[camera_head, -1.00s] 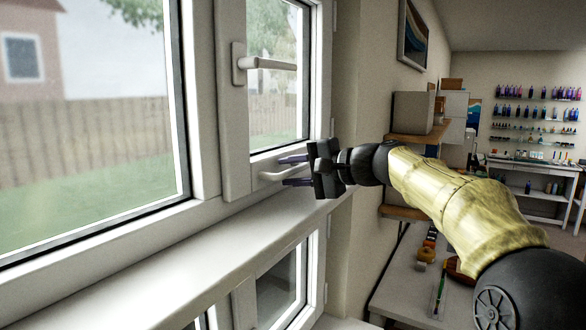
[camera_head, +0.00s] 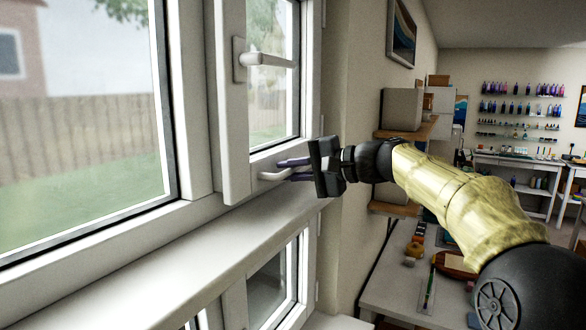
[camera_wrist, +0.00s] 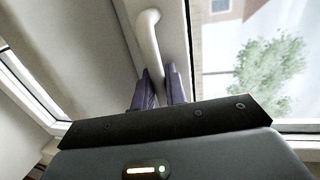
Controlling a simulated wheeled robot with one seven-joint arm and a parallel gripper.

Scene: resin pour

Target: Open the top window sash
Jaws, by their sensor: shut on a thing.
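The top window sash (camera_head: 234,120) is a white-framed pane in the head view's upper middle. Its lever handle (camera_head: 268,60) points sideways to the right. A white bar pull (camera_head: 268,176) is fixed low on the sash. My gripper (camera_head: 285,169) is shut on this pull, with its dark purple fingers on either side of it. In the wrist view the pull (camera_wrist: 148,42) runs down between the fingers (camera_wrist: 158,90), which hide its lower end. The sash's left edge looks slightly proud of the frame; I cannot tell how far it is open.
A white ledge (camera_head: 150,262) runs below the sash, with a lower window (camera_head: 268,290) under it. A large fixed pane (camera_head: 80,130) is on the left. Wall shelves with a box (camera_head: 402,108) and a worktable (camera_head: 400,280) stand to the right.

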